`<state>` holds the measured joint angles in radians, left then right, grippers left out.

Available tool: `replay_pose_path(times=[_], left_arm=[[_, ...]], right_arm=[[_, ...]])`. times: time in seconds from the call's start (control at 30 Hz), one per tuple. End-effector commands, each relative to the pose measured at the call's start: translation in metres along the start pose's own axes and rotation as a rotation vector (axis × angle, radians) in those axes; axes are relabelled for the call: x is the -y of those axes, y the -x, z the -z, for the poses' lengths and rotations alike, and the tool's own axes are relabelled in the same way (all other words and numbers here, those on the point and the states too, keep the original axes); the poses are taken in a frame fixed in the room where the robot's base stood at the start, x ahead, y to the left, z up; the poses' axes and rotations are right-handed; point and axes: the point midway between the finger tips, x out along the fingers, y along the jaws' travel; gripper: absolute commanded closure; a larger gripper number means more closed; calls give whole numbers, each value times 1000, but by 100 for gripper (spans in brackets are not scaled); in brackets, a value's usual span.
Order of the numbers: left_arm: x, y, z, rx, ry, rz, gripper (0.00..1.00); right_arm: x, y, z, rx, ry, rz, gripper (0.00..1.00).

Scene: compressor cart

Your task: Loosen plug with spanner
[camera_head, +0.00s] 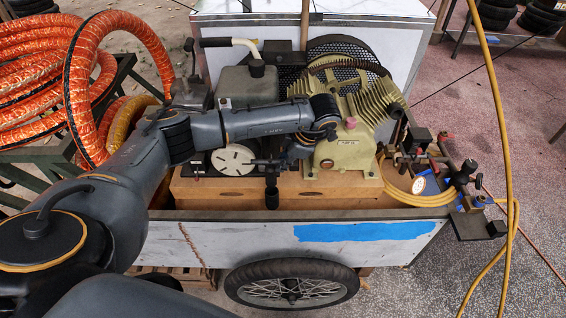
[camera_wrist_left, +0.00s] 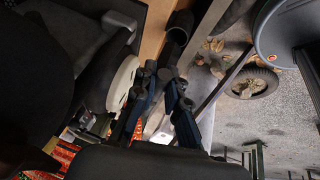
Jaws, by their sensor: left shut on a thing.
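My left gripper (camera_head: 268,163) hangs over the front of the cart, between a pale round disc and the compressor pump. It also shows in the left wrist view (camera_wrist_left: 158,72), its fingers closed on a dark bar with a thick black cylindrical end, which seems to be the spanner (camera_wrist_left: 180,26). In the head view the dark end of the spanner (camera_head: 272,195) points down in front of the wooden deck. A small brown round plug (camera_head: 327,163) sits low on the front of the yellow-green compressor pump (camera_head: 348,152). The held tool is left of the plug and apart from it. My right gripper is not in view.
The pale disc (camera_head: 234,160) is close left of the gripper. The cart's white side wall (camera_head: 265,240) with blue tape runs below. A belt wheel (camera_head: 345,58) stands behind the pump. Hoses and fittings (camera_head: 462,178) crowd the right end. Orange hose coils (camera_head: 90,80) lie at left.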

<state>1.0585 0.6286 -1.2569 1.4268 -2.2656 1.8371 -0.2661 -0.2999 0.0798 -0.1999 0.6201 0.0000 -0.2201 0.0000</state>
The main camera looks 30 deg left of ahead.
Motion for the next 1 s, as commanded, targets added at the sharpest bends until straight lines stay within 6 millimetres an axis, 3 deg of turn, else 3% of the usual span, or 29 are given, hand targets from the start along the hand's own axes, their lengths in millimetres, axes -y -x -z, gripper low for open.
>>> replay_pose_path(times=[0.2, 0.67, 0.83, 1.0], left_arm=[[-4, 18, 7, 1, 0, -2, 100], [0, 20, 5, 14, -59, -24, 100], [18, 36, -4, 77, -343, -142, 100], [42, 72, -8, 189, -855, -361, 100]], right_arm=[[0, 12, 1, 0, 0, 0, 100], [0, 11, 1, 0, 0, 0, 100], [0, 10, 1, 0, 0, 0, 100], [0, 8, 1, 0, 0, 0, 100]])
